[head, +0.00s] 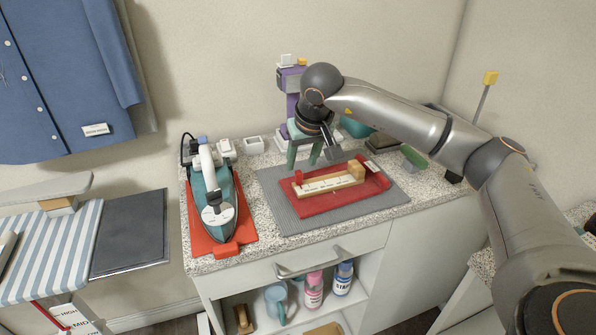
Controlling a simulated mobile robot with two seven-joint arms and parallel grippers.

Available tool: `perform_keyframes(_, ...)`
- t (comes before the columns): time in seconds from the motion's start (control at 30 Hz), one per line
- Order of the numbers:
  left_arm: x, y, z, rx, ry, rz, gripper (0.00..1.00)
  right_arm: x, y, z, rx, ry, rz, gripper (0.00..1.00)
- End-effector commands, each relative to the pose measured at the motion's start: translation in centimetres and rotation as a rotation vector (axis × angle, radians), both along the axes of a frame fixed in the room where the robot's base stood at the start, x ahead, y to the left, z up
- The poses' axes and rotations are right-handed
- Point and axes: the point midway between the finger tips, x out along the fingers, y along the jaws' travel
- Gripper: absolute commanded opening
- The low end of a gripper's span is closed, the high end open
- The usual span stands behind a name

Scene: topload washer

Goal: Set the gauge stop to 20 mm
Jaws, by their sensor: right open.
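The gauge lies on the counter. It has a red base (335,200), a cream scale strip (322,186) with small marks, and a tan wooden block (356,170) at the right end of the strip. A small red block (298,178) stands at its left end. The marks are too small to read, so I cannot tell the stop's setting. My right gripper (305,158) is open, pointing down above and behind the left part of the gauge. It looks apart from the gauge and holds nothing visible. My left gripper is not in view.
A grey ribbed mat (276,208) lies under the gauge. A teal iron (213,190) sits on a red pad to the left. A purple stand (288,84) is behind my gripper. A green brush-like item (413,157) lies to the right. A drawer handle (318,263) juts out below.

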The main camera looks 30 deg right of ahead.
Motion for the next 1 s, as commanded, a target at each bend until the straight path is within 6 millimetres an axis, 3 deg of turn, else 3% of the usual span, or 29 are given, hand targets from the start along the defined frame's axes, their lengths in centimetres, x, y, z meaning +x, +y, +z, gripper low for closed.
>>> perform_keyframes(0.1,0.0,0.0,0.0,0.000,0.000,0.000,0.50,0.8,-0.2,-2.2,0.001,0.004,0.000,0.50)
perform_keyframes(0.3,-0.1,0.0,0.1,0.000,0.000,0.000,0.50,1.7,-0.3,-4.3,0.002,0.001,0.002,0.50)
perform_keyframes(0.7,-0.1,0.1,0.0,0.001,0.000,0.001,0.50,2.0,-0.4,-4.9,0.001,0.000,0.000,0.49)
perform_keyframes(1.0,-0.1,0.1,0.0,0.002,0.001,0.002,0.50,2.0,-0.4,-4.9,0.002,0.000,0.001,0.15)
